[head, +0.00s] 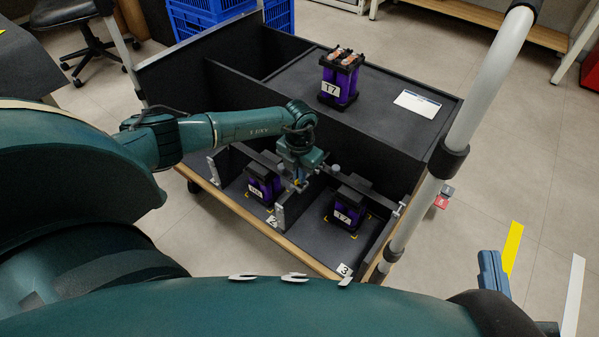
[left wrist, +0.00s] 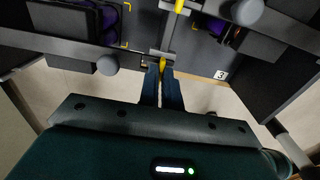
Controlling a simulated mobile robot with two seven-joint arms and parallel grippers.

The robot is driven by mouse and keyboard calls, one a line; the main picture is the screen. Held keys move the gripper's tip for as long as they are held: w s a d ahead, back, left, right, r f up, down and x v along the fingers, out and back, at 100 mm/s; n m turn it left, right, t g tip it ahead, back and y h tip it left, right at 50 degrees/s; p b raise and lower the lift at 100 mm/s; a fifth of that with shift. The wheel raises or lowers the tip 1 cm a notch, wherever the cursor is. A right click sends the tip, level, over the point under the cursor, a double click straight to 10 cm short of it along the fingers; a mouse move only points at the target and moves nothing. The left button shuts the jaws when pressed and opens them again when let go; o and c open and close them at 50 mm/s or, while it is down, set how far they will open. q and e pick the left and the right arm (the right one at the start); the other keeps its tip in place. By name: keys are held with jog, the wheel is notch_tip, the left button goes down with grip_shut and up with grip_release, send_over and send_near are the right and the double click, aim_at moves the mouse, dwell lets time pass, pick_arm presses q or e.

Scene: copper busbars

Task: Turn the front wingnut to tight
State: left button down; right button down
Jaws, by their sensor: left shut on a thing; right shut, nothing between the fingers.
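My left gripper (head: 299,184) reaches down over the low front bays of the cart, between two purple battery modules. In the left wrist view its two fingers (left wrist: 162,82) are closed on the yellow front wingnut (left wrist: 163,64), at the end of a grey divider. Much of this wingnut is hidden by the fingers, so its angle cannot be told. My right gripper (head: 492,275) is shut and empty at the lower right, outside the cart.
Purple modules (head: 261,188) and (head: 345,211) stand in the bays under dark bars with grey round knobs (left wrist: 107,65). Another module (head: 339,82) and a white card (head: 417,104) lie on the upper deck. A grey cart post (head: 480,100) rises at the right.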

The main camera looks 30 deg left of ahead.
pick_arm(q)
jog(key=shift+s, duration=0.1)
pick_arm(e)
jog(key=shift+r, duration=0.25)
pick_arm(q)
jog(key=c, duration=1.6)
grip_release()
pick_arm(e)
jog(key=shift+r, duration=0.1)
pick_arm(q)
jog(key=shift+r, duration=0.15)
jog(key=shift+r, duration=0.35)
notch_tip(320, 180, up, 12)
jog(key=p, duration=0.5)
pick_arm(e)
jog(key=shift+d+f+g+h, duration=0.25)
jog(key=shift+d+g+h, duration=0.15)
jog(key=shift+d+h, duration=0.3)
pick_arm(q)
jog(key=shift+r, duration=0.1)
pick_arm(e)
jog(key=shift+a, duration=0.1)
